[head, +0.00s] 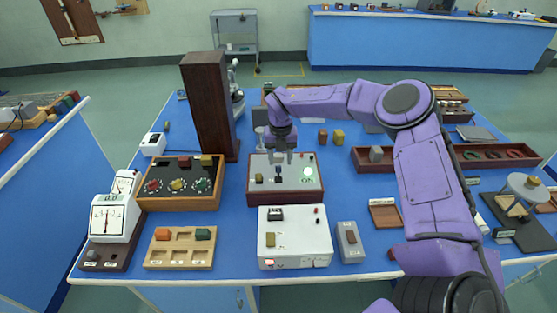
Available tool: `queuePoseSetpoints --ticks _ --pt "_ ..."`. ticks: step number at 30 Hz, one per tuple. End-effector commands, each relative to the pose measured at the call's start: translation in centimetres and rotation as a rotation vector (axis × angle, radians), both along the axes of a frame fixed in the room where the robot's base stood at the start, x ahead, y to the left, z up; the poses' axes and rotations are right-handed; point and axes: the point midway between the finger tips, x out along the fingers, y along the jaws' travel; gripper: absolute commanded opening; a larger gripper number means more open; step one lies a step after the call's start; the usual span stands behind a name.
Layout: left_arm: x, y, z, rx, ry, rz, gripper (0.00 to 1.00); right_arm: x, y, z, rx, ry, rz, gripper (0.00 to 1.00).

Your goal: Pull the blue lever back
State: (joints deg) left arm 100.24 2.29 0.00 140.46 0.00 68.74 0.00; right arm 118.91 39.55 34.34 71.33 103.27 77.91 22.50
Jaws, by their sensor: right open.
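The lever box, with a pale top plate (292,184) and a dark red-brown base, stands near the middle of the blue bench. A small blue lever (278,172) stands on its plate, partly hidden by my gripper. My right gripper (279,160) points down over the box, open, with its fingers around or just above the lever. I cannot tell whether they touch it. A lit green "ON" mark (307,178) shows at the right of the plate. My left gripper is not in view.
A tall dark wooden block (207,105) stands left behind the box. A wooden panel with coloured knobs (178,200) is to its left. A white instrument box (293,240) stands close in front. A dark red tray (450,156) lies to the right.

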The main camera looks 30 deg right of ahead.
Motion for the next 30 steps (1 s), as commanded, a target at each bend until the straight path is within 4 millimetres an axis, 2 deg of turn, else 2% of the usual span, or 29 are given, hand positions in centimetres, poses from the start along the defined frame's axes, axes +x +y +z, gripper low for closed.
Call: queuePoseSetpoints --ticks 1,6,14,15,19,20,30 --pt "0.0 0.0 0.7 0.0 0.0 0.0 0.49 0.1 0.0 -0.8 -0.001 0.005 0.0 0.49" --pt "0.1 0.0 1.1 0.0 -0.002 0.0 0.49 0.4 0.0 -3.2 -0.003 0.007 -0.001 0.49" --pt "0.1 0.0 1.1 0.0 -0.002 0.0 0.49 0.4 -0.2 -3.7 -0.002 0.006 -0.003 0.49" --pt "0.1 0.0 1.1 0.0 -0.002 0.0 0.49 0.4 -0.2 -3.7 -0.002 0.006 -0.004 0.46" --pt "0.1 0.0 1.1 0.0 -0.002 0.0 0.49 0.4 -0.2 -3.7 -0.002 0.006 -0.004 0.03" --pt "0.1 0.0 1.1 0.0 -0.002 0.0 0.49 0.4 -0.2 -3.7 -0.003 0.007 -0.004 0.0" --pt "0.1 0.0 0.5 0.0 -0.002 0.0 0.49 0.3 -0.1 -3.8 -0.019 -0.021 -0.001 0.0"
